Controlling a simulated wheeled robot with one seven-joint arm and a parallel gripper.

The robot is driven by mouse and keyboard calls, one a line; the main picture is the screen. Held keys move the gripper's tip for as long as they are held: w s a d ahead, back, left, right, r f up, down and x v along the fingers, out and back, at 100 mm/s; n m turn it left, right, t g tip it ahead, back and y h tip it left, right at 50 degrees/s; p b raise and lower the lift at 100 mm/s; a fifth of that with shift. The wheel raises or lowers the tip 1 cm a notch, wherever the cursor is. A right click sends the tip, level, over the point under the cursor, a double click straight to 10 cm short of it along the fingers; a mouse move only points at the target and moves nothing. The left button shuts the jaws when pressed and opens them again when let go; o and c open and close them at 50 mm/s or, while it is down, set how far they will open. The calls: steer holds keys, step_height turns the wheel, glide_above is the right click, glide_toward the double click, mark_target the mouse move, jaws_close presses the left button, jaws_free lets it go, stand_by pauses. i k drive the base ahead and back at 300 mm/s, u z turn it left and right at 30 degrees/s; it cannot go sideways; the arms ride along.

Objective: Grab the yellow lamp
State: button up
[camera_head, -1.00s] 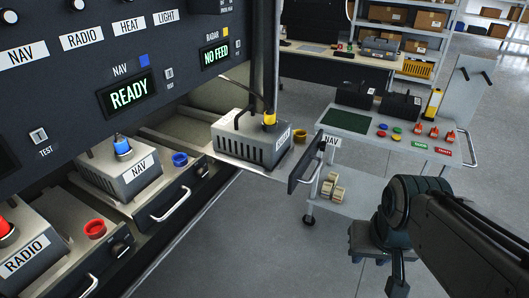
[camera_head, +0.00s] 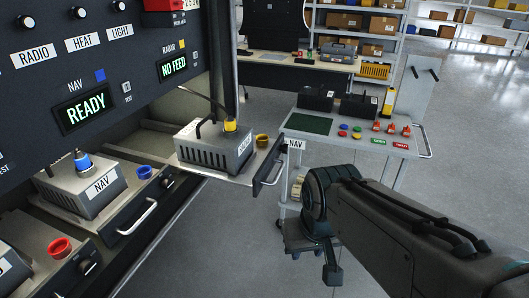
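A yellow, upright lamp-like object (camera_head: 388,103) stands at the back right of the grey cart top (camera_head: 345,148), next to a black case. It is small in view, and its details are hard to make out. My gripper (camera_head: 312,258) hangs low at the end of my arm, in front of the cart and below its top, well short of the yellow object. Its fingers are dark and partly hidden by my wrist, so I cannot tell whether they are open or shut. I see nothing held in it.
A drawer with the radar unit (camera_head: 215,150) sticks out of the panel at left, its handle (camera_head: 268,163) near the cart. The cart top also holds black cases (camera_head: 355,107), a green mat (camera_head: 310,123), coloured buttons and red switches. Open floor (camera_head: 470,190) lies to the right.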

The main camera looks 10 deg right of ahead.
mark_target(389, 98)
steer(key=z, duration=0.1)
steer(key=i, duration=0.25)
steer(key=z, duration=1.05)
steer(key=i, duration=1.25)
steer(key=z, duration=0.25)
steer(key=i, duration=1.2)
steer(key=u, duration=0.4)
